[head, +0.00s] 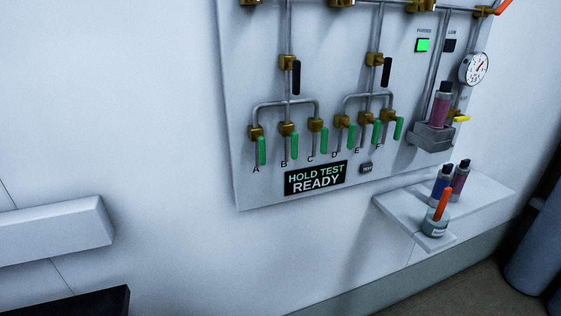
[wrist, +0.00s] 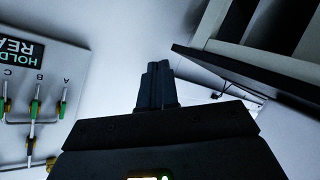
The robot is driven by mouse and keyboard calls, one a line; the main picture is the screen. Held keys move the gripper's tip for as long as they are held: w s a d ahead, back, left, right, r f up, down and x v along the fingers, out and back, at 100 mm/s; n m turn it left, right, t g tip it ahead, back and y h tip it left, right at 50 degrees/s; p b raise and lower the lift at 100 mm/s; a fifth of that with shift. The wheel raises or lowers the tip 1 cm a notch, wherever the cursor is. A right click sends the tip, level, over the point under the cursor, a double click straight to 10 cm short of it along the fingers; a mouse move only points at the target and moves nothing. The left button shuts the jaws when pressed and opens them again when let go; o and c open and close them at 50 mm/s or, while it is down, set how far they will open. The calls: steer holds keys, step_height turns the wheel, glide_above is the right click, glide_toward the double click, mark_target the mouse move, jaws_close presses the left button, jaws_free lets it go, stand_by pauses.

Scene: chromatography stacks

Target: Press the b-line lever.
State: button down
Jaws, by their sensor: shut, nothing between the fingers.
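The b-line lever (head: 294,146) is a green handle on a brass valve above the letter B on the wall panel, hanging down between the green A lever (head: 262,150) and C lever (head: 324,141). In the wrist view the panel appears upside down at the left, with the B lever (wrist: 34,107) between A and C. My gripper (wrist: 157,68) is dark, shut and empty in the wrist view. It is to the right of the panel's levers in that picture, apart from them. The head view does not show my gripper.
A sign reading HOLD TEST READY (head: 316,178) is below the levers. Black handles (head: 296,78) hang above. A shelf (head: 400,207) with bottles stands at lower right. A white ledge (head: 50,232) juts out at left. A dark-edged shelf (wrist: 225,70) is right of my gripper in the wrist view.

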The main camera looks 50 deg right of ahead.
steer(key=w+d+n+h, duration=0.2)
steer(key=w+d+h, duration=0.1)
steer(key=w, duration=0.6)
steer(key=m+g+h+b, duration=0.2)
steer(key=m+g+h, duration=0.4)
steer(key=g+h, duration=0.6)
glide_toward(294, 145)
steer(key=a+f+t+h, duration=0.2)
steer(key=a+f, duration=0.1)
steer(key=shift+s+a+f, duration=0.15)
steer(key=shift+a, duration=0.05)
steer(key=w+d, duration=0.2)
steer(key=d, duration=0.7)
steer(key=shift+d, duration=0.4)
